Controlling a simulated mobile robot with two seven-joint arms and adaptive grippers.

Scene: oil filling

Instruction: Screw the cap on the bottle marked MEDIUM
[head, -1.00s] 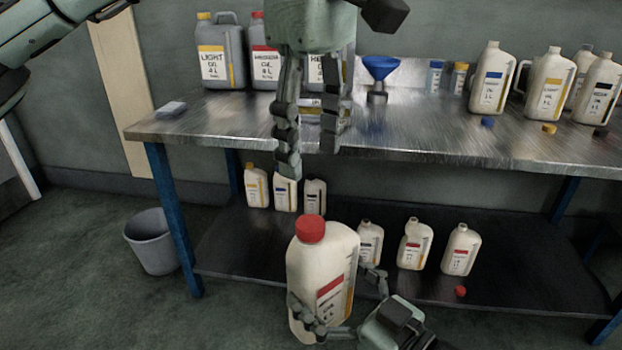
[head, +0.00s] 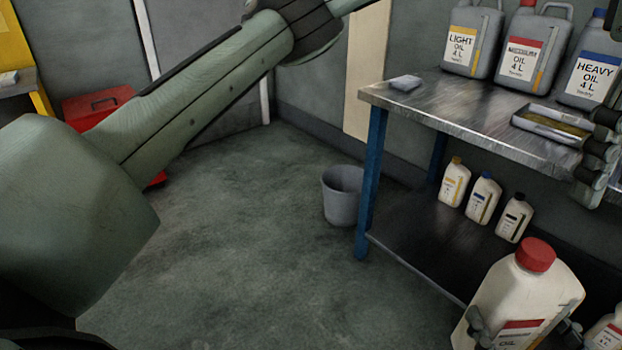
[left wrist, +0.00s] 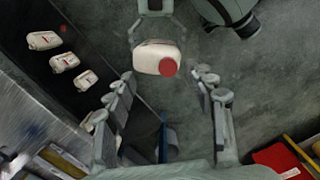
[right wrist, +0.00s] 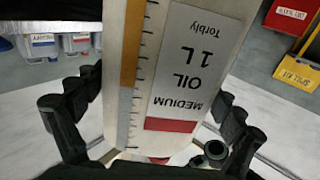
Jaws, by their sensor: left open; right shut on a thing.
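The white bottle (head: 520,295) stands upright in the lower right of the head view, a red cap (head: 536,254) on its neck. I cannot tell how tight the cap is. In the right wrist view the bottle's label (right wrist: 185,90) reads MEDIUM OIL 1 L. My right gripper (head: 522,330) is shut on the bottle's body, and its fingers flank the bottle in the right wrist view. My left gripper (left wrist: 165,88) is open and empty. In the left wrist view the bottle (left wrist: 152,52) and cap (left wrist: 169,67) lie beyond and between its fingertips. Only some left fingers show at the head view's right edge.
The metal workbench (head: 450,105) bears grey oil cans (head: 525,48) and a shallow tray (head: 552,123). Small bottles (head: 484,196) stand on its lower shelf (head: 425,238). A grey bin (head: 343,195) stands beside the blue leg. The floor at centre is clear.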

